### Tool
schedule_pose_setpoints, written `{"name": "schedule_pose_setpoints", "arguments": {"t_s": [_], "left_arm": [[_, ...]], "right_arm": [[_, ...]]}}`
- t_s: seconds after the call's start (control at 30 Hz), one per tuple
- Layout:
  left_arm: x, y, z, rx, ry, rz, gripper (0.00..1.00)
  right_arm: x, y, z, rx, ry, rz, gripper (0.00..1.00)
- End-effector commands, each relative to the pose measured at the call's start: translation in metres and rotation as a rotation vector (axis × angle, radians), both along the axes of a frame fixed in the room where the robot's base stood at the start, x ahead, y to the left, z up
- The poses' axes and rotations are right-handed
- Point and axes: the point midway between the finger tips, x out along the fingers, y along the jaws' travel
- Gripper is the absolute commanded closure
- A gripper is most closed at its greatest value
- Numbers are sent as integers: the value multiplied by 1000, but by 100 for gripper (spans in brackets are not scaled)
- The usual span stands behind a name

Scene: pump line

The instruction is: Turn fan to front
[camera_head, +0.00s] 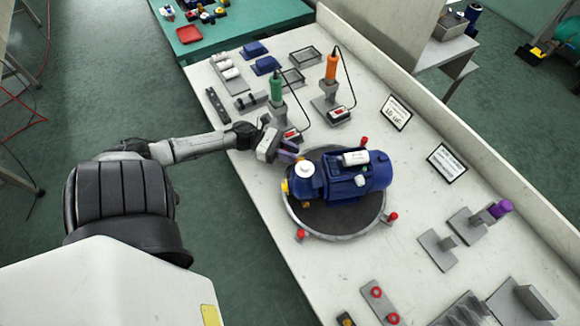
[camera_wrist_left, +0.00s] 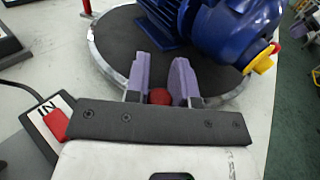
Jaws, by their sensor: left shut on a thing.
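A blue motor-pump unit (camera_head: 345,182) lies on a round dark turntable (camera_head: 335,218) with a grey rim. It has a white cap and yellow parts at its left end in the head view. The fan itself cannot be made out. Red knobs stand around the rim, one at the back (camera_head: 364,141), one at the right (camera_head: 393,217) and one at the front (camera_head: 301,235). My left gripper (camera_head: 290,156) is at the rim's far left. In the left wrist view, its purple fingers (camera_wrist_left: 161,88) are closed around a red knob (camera_wrist_left: 160,97). My right gripper is out of view.
Green (camera_head: 276,88) and orange (camera_head: 332,67) screwdrivers on stands are behind the gripper, with cables. Two signs (camera_head: 446,163) lie right of the turntable. Grey fixtures (camera_head: 437,250) stand at the front right. The bench's left front strip is clear.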

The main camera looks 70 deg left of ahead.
Motion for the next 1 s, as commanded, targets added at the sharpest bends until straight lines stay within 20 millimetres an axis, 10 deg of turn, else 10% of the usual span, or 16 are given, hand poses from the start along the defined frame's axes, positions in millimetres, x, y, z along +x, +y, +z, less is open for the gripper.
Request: {"name": "schedule_pose_setpoints", "arguments": {"t_s": [0.37,0.4,0.6,1.0], "left_arm": [[6,3,0,0,3,-1,100],[6,3,0,0,3,-1,74],[6,3,0,-1,2,-1,55],[-1,10,0,-1,4,1,53]], "right_arm": [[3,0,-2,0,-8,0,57],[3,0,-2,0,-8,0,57],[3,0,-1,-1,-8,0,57],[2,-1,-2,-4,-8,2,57]]}}
